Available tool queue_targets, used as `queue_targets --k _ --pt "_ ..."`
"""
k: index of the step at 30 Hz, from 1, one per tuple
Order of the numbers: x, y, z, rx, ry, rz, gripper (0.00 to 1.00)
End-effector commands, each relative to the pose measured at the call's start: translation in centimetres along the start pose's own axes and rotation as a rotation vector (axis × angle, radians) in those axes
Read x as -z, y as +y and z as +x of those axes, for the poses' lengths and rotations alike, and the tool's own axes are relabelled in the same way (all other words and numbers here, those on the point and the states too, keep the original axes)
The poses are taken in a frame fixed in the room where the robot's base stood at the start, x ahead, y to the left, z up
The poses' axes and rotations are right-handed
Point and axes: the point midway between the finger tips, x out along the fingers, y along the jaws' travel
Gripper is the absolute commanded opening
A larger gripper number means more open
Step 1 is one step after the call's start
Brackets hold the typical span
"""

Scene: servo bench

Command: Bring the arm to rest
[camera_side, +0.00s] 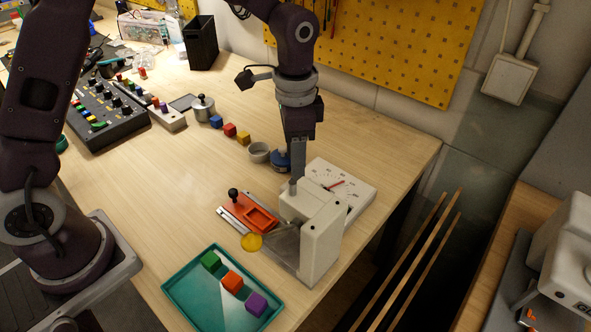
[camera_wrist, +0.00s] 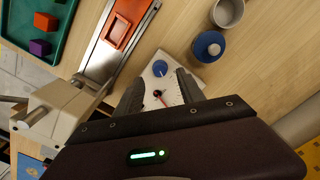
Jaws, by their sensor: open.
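My gripper (camera_side: 297,172) points down over the right part of the wooden bench, behind the white press-like machine (camera_side: 322,235). Its fingertips are partly hidden there in the side view. In the wrist view my gripper (camera_wrist: 160,92) has its two dark fingers apart, with nothing held between them. Beneath and between the fingers is a white dial plate (camera_wrist: 172,72) with a red needle, which also shows in the side view (camera_side: 358,193). I cannot tell how far the fingertips are above it.
A blue round piece (camera_wrist: 208,46) and a grey cup (camera_wrist: 228,12) stand close by. An orange slide (camera_side: 258,219) adjoins the machine. A green tray (camera_side: 182,293) holds green, orange and purple cubes. Small cubes, a lidded pot (camera_side: 202,107) and a control panel (camera_side: 108,112) lie farther left.

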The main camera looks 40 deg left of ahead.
Motion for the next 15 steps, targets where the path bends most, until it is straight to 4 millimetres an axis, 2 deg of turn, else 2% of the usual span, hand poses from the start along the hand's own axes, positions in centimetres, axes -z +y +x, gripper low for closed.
queue_targets --k 4,13,15 --pt "0.0 0.0 -1.9 0.001 0.001 0.0 0.46" --pt "0.0 0.0 -2.2 0.0 0.001 -0.001 0.46" --pt "-0.6 0.0 -3.3 0.014 0.012 -0.018 0.46"
